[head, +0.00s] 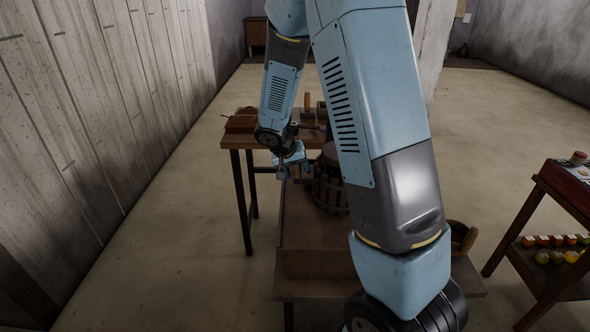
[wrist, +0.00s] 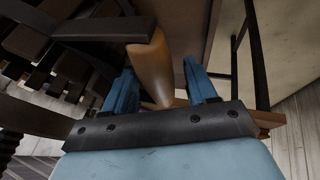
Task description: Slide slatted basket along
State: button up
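The slatted basket (head: 328,190) is dark wood and stands on a brown bench (head: 305,262). My arm hides its right part in the head view. In the wrist view its dark slats (wrist: 62,75) fill the left side. My gripper (head: 291,163) is at the basket's left side, near its upper part. In the wrist view my gripper (wrist: 161,80) has its two blue fingers apart. A smooth orange-brown piece (wrist: 152,62), perhaps a basket handle, lies between them, below a dark bar (wrist: 95,30). A gap shows on its right; I cannot tell whether it touches the left finger.
A wooden side table (head: 232,140) with tools stands behind left. A round wooden container (head: 462,235) shows partly right of my arm. A shelf (head: 540,262) with small coloured items is at the right. A plank wall (head: 90,110) runs along the left; the floor between is clear.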

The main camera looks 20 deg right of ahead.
grip_shut()
dwell(0.3)
dwell(0.9)
